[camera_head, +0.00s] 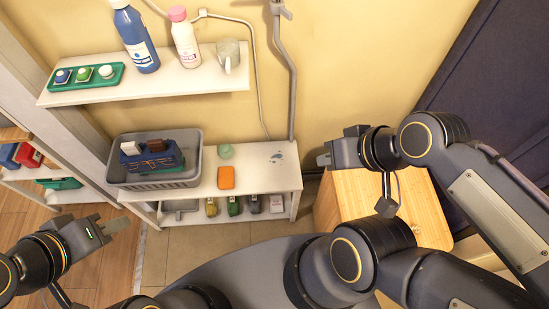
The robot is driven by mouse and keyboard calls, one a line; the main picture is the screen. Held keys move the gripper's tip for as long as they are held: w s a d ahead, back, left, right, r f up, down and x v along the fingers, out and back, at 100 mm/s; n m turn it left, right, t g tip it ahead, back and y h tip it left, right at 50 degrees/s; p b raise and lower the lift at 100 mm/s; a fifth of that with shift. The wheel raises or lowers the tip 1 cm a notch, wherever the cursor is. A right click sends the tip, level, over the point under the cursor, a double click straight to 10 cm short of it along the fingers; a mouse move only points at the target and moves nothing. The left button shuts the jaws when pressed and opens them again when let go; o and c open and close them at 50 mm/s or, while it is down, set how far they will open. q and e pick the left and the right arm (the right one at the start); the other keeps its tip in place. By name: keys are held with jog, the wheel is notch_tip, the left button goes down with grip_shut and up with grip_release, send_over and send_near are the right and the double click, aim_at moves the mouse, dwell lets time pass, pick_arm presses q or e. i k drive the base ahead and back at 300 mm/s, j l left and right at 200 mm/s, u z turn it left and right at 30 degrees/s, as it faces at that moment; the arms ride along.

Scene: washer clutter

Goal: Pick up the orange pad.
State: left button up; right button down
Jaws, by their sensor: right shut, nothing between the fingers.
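The orange pad (226,177) is a small rounded block lying flat on the white middle shelf (262,178), left of the shelf's centre-right part. Nothing covers it and no gripper touches it. My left gripper (124,224) is at the lower left, below and left of the pad, in front of the shelf unit; whether its fingers are apart is too small to tell. My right gripper (323,159) is to the right of the pad, just past the shelf's right end, pointing left. It is shut and empty.
A grey basin (195,171) with a blue caddy (150,162) stands left of the pad. A green round item (225,151) sits behind it. An upper shelf (190,82) holds bottles and a mug. A wooden cabinet (350,190) is at right. The shelf right of the pad is mostly clear.

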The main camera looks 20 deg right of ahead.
aim_at(225, 175)
jog(key=i+j+z, duration=0.15)
jog(key=j, duration=0.3)
jog(key=i+j+z, duration=0.1)
jog(key=j, duration=0.4)
jog(key=i+j+z, duration=0.15)
jog(key=j, duration=0.3)
jog(key=i+j+z, duration=0.15)
jog(key=j, duration=0.35)
jog(key=i+j+z, duration=0.1)
jog(key=j, duration=0.45)
